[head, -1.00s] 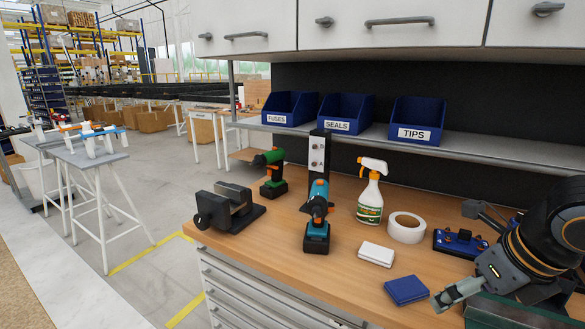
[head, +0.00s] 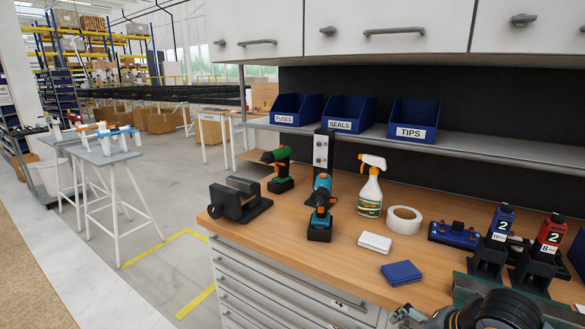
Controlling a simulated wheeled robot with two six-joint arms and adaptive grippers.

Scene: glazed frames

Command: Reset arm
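My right arm comes in at the bottom right corner, and part of its gripper (head: 408,317) shows at the bottom edge, in front of the workbench. The fingertips are mostly cut off, so I cannot tell whether it is open or shut. No held thing shows. My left gripper is not in view. The wooden workbench (head: 338,262) holds a teal drill (head: 320,212), a green drill (head: 280,170), a spray bottle (head: 370,192) and a roll of white tape (head: 404,220).
A black vise (head: 238,203) stands at the bench's left corner. A white block (head: 375,242) and blue cloth (head: 401,272) lie near the front. Blue and red numbered units (head: 501,224) (head: 551,234) stand in black holders at right. Labelled blue bins (head: 414,122) line the shelf.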

